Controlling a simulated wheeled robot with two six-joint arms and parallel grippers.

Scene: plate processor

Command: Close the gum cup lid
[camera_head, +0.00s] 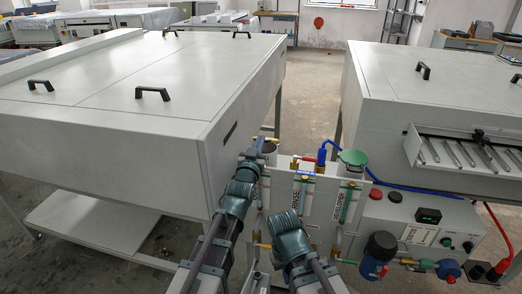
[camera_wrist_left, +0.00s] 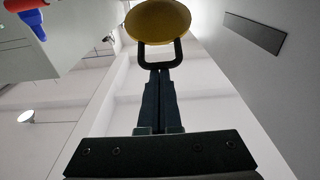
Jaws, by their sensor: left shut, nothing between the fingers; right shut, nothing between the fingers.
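The gum cup's yellow lid (camera_wrist_left: 158,18) shows at the top of the left wrist view, as a round disc with a dark loop handle (camera_wrist_left: 161,64) below it. My left gripper (camera_wrist_left: 161,73) is shut and empty, its fingertips at the lower bar of the loop; I cannot tell whether they touch. In the head view my left gripper (camera_head: 260,150) is at the left end of the bottle panel, beside the big machine. The gum cup's body is largely hidden there by my left arm. My right gripper (camera_head: 286,222) is shut and empty, lower, in front of the panel; its fingertips are hard to make out.
The white panel (camera_head: 318,215) bears RINSE and DEVELOPER labels. A green lid (camera_head: 352,157) and blue pipe fitting (camera_head: 322,155) stand along its top. The large grey machine (camera_head: 150,90) walls off the left, another machine (camera_head: 440,105) the right. A control box (camera_head: 425,215) is at right.

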